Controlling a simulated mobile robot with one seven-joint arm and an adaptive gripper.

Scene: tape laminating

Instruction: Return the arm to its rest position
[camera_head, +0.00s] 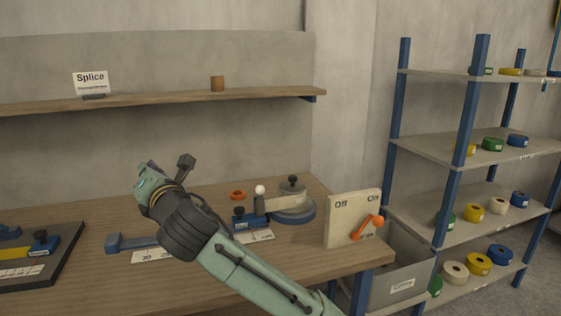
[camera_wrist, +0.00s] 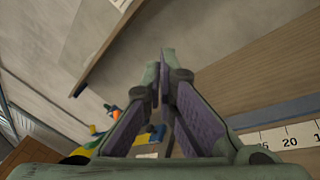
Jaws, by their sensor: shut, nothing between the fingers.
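My arm reaches from the lower right over the workbench (camera_head: 80,213) in the head view. My gripper is at its upper left end, above the bench, and its fingers are hard to make out there. In the wrist view my gripper (camera_wrist: 163,75) shows two fingers with purple pads, shut together at the tips with nothing between them. My forearm hides part of the bench and of a blue-ended measuring rule (camera_head: 118,243).
A panel with an orange lever (camera_head: 348,222) stands at the bench's right end. A wooden shelf (camera_head: 150,102) runs behind. A blue rack (camera_head: 480,140) holds tape rolls at right.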

